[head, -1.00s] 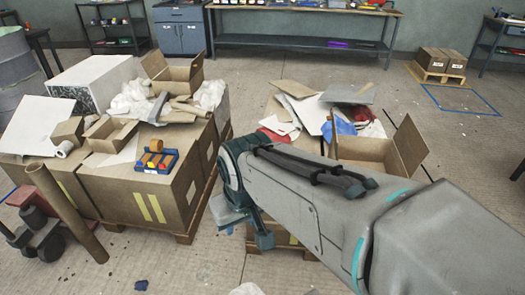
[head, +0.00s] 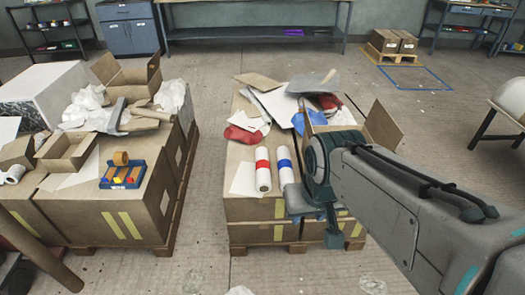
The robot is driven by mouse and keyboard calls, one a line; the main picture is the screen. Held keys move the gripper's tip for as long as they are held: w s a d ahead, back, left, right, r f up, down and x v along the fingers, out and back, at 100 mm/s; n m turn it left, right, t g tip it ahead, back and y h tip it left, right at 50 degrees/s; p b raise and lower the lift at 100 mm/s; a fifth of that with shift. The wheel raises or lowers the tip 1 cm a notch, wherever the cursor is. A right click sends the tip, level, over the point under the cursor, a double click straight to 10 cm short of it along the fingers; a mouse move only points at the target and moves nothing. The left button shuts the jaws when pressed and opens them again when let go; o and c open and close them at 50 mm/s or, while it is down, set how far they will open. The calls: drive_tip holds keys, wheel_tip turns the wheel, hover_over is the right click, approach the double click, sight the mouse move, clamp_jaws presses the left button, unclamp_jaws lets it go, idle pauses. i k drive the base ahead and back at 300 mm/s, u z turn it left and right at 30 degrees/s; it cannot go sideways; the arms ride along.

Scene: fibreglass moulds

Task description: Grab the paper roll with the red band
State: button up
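The paper roll with the red band (head: 263,178) is a white cylinder on the front part of the right-hand cardboard box stack (head: 247,208). A similar white roll with a blue band (head: 285,168) is beside it on the right. My gripper (head: 317,222) is to the right of and in front of both rolls, near the front edge of the stack. Its two fingers look spread apart, with nothing seen between them. My arm hides part of the stack's right side.
Behind the rolls are loose cardboard sheets (head: 257,81), a red cloth (head: 243,134) and a blue cloth (head: 308,121). An open box (head: 383,127) stands right. Floor between the stacks is clear.

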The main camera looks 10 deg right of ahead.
sight(264, 184)
drive_tip(key=u, duration=0.35)
drive_tip(key=i, duration=1.15)
drive_tip(key=z, duration=0.05)
